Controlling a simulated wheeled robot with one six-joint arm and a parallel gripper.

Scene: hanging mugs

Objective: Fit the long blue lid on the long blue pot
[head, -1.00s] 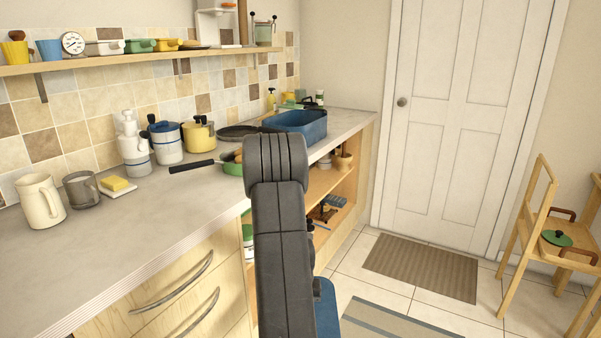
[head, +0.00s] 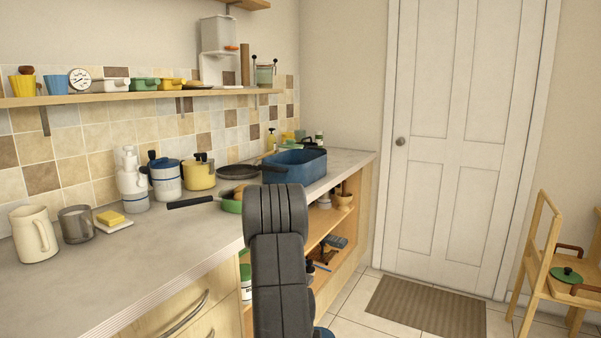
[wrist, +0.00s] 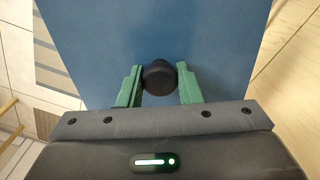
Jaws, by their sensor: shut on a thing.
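The long blue pot (head: 300,170) stands on the far part of the counter in the head view, with no lid seen on it. The long blue lid (wrist: 110,35) fills much of the wrist view as a flat blue panel with a round black knob (wrist: 158,78). My gripper (wrist: 160,80) has green fingers shut on that knob from both sides. In the head view my arm hides the gripper; only a sliver of blue, likely the lid, shows low beside it. The lid is apart from the pot, in front of the counter.
A dark frying pan (head: 238,172) and a green pan (head: 231,203) sit left of the pot. A yellow pot (head: 200,175) and a white-and-blue pot (head: 165,182) stand farther left. Open shelves (head: 325,225) lie below the counter (head: 130,240).

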